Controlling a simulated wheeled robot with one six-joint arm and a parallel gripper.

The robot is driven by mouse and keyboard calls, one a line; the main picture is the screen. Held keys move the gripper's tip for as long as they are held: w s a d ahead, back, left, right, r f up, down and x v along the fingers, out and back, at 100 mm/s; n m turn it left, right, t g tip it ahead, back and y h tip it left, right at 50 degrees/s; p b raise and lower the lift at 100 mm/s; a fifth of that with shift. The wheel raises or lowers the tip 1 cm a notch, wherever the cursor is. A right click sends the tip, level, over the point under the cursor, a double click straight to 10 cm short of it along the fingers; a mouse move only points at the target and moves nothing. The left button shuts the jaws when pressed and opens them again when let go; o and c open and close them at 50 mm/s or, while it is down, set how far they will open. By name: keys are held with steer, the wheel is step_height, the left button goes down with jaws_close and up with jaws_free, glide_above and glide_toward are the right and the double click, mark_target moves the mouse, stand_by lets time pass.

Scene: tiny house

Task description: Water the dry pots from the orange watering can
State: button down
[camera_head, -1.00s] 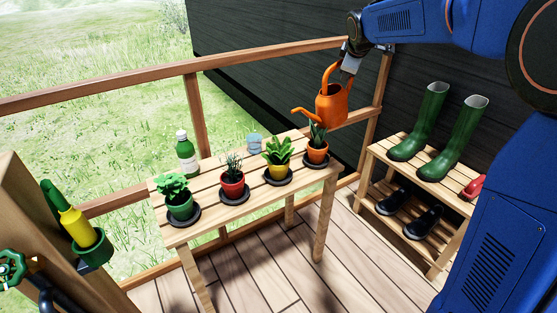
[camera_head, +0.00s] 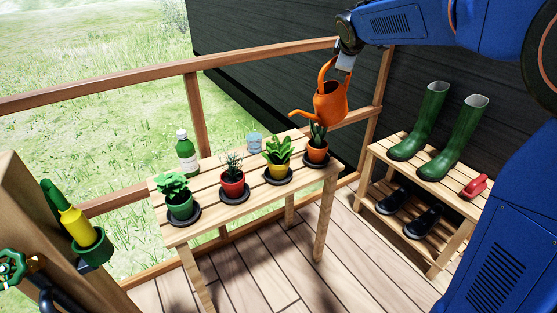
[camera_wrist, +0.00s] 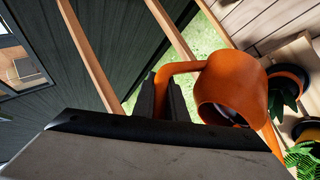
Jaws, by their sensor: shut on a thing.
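My gripper (camera_head: 341,66) is shut on the handle of the orange watering can (camera_head: 331,104). The can hangs above the right end of the slatted table, its spout toward the left. In the wrist view the fingers (camera_wrist: 166,97) close on the handle, and the can (camera_wrist: 230,88) shows its open top. Below it stands an orange pot (camera_head: 317,154) with a spiky plant, partly hidden by the can. To its left are a yellow pot (camera_head: 278,171), a red pot (camera_head: 232,186) and a green pot (camera_head: 181,207), each on a dark saucer. I cannot tell which soil is dry.
The table (camera_head: 222,212) also holds a green bottle (camera_head: 187,155) and a small clear bluish object (camera_head: 254,142) behind the pots. A wooden railing (camera_head: 140,85) runs behind. A shoe rack (camera_head: 452,189) with green boots (camera_head: 424,125) stands right. A tool holder (camera_head: 94,247) is at left.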

steer(key=shift+s+a+r+t+h+p, duration=0.3)
steer(key=shift+s+a+r+p, duration=0.05)
steer(key=shift+s+a+r, duration=0.35)
stand_by(1.6)
steer(key=shift+w, duration=0.1)
steer(key=w+d+f+m+g+y+b, duration=0.1)
steer(key=w+d+f+g+y, duration=0.2)
steer(key=w+d+f, duration=0.1)
steer(key=shift+w+d+f, duration=0.35)
steer(key=shift+d+f, duration=0.35)
steer(key=shift+f, duration=0.4)
stand_by(0.4)
